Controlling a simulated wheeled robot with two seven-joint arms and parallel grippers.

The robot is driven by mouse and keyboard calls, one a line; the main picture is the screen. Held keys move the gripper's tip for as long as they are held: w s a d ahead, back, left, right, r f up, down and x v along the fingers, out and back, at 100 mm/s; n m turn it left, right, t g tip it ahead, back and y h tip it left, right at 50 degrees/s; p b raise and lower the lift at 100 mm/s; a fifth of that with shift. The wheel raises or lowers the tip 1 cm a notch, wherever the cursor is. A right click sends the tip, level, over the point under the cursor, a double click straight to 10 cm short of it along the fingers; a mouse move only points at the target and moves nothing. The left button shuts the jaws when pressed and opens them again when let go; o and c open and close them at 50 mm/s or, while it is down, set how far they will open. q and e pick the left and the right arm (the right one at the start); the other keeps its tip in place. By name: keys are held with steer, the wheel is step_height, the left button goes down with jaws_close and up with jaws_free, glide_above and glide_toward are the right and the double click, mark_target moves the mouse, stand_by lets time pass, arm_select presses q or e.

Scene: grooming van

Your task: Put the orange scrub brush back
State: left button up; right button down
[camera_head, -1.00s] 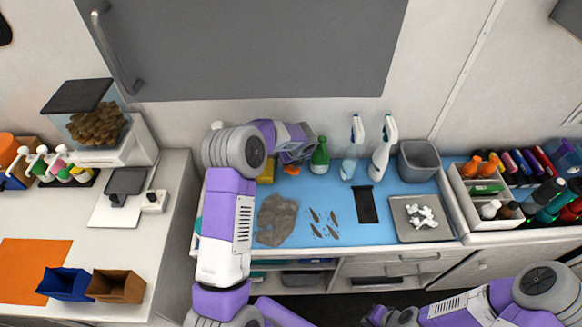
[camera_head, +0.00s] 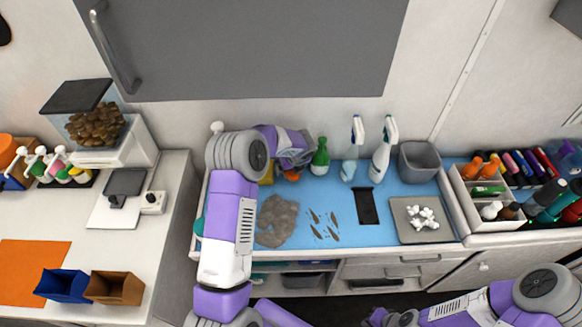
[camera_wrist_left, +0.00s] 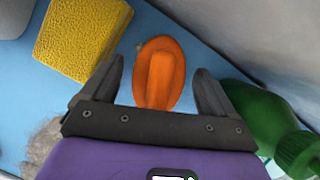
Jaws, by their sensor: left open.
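The orange scrub brush (camera_wrist_left: 159,73) lies on the blue worktop, seen from above in the left wrist view. In the head view only a small orange part of it (camera_head: 291,177) shows below my left gripper (camera_head: 293,169). My left gripper (camera_wrist_left: 158,85) is open, its two dark fingers on either side of the brush with gaps between. I cannot tell how far above the worktop the fingertips are. My right gripper (camera_head: 376,317) is low at the bottom edge of the head view, away from the worktop; its jaws are not clear.
A yellow sponge (camera_wrist_left: 82,36) lies left of the brush and a green bottle (camera_wrist_left: 265,120) stands close on the right. Two spray bottles (camera_head: 381,153), a grey bin (camera_head: 418,162), a crumpled cloth (camera_head: 277,221), a black mat (camera_head: 367,206) and a tray (camera_head: 408,232) share the worktop.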

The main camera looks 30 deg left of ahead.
arm_select(q)
steer(key=p+v, duration=0.1)
steer(key=v, duration=0.6)
steer(key=shift+r, duration=0.35)
